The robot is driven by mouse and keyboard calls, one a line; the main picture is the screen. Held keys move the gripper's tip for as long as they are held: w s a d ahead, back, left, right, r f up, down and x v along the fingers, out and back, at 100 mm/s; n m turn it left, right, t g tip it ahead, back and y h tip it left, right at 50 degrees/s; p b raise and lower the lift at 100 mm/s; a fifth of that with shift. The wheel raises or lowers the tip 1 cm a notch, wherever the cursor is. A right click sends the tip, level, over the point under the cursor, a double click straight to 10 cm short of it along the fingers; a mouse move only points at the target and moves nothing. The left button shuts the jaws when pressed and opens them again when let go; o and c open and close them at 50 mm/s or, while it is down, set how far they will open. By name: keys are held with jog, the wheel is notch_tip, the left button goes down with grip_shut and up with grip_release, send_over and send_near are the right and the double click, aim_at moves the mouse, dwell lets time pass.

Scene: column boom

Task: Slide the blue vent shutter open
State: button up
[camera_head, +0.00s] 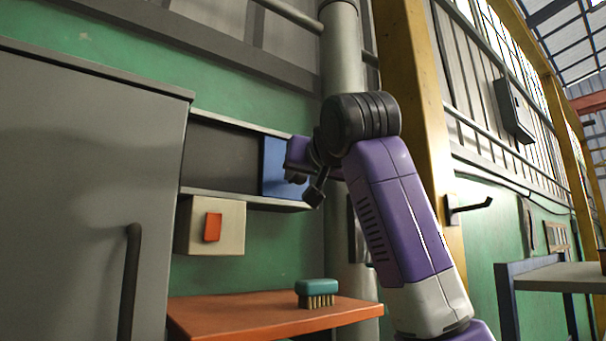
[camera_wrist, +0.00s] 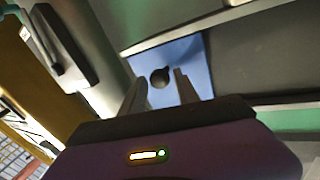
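The blue vent shutter (camera_head: 272,166) sits between two grey rails, at the right part of a dark recessed slot in the head view. In the wrist view the shutter (camera_wrist: 185,58) shows a round dark knob (camera_wrist: 160,77) on its face. My gripper (camera_wrist: 159,80) is open, with one finger to each side of the knob in the picture; I cannot tell whether the tips reach around it. In the head view my gripper (camera_head: 292,171) is at the shutter's right side and hides part of it, including the knob.
A grey cabinet (camera_head: 80,190) with a handle stands at left. A beige box with an orange switch (camera_head: 212,227) is below the slot. A brush (camera_head: 317,292) lies on the orange table (camera_head: 260,318). A grey pipe (camera_head: 342,55) and yellow column (camera_head: 415,60) rise near my arm.

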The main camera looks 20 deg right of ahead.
grip_shut()
dwell(1.2)
